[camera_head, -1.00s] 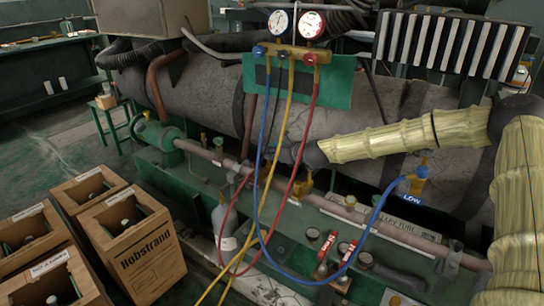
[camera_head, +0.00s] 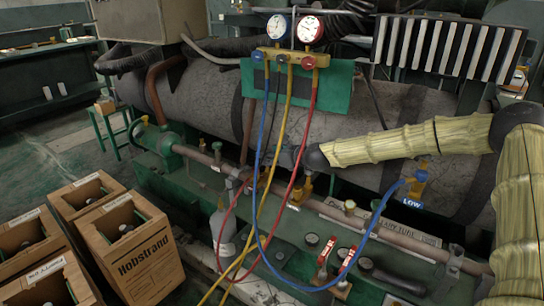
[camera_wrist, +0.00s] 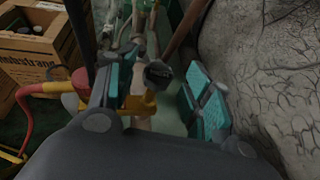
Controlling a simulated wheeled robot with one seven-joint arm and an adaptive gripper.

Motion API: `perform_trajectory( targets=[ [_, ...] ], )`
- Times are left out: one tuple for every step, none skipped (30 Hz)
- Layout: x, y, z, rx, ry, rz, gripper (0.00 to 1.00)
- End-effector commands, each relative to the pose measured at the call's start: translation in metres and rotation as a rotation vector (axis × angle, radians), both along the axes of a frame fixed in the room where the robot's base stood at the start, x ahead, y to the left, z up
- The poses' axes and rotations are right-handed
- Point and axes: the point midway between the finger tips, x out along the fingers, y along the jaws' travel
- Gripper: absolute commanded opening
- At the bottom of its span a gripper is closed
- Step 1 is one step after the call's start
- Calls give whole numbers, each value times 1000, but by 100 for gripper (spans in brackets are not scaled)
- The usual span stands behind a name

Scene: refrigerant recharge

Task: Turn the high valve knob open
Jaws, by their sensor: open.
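A brass valve (camera_head: 305,187) stands on the pipework where the red hose ends, below the dark end of my arm. In the wrist view this brass valve (camera_wrist: 148,103) has a dark round knob (camera_wrist: 158,73) on top, and the red hose joins it from the left. My gripper (camera_wrist: 160,72) is open, its teal-padded fingers on either side of the knob, with a visible gap on the right. Contact on the left cannot be told. In the head view the fingers cannot be made out.
A gauge manifold (camera_head: 290,57) with blue and red knobs hangs behind. Blue, yellow and red hoses droop in front. A LOW-labelled valve (camera_head: 421,178) is at right. The grey tank (camera_wrist: 270,70) lies close on the right in the wrist view. Cardboard boxes (camera_head: 145,260) stand lower left.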

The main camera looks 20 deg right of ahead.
Motion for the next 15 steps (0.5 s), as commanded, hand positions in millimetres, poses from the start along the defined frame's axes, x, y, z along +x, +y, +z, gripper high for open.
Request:
perform_trajectory(
  targets=[
    [0,0,0,0,0,0,51],
    [0,0,0,0,0,0,51],
    [0,0,0,0,0,0,51],
    [-1,0,0,0,0,1,51],
    [-2,0,1,0,0,1,51],
    [-3,-1,2,0,0,1,51],
    [-5,-2,3,0,0,1,51],
    [-7,-3,3,1,1,1,51],
    [-10,-5,5,2,0,-1,51],
    [-13,-7,7,3,0,-1,51],
    [-16,-8,9,3,-1,-1,51],
    [-21,-10,11,2,-1,0,51],
    [-25,-12,12,2,0,-1,51],
    [-28,-14,14,3,0,-2,51],
    [-33,-16,16,2,-1,-2,51]
  ],
)
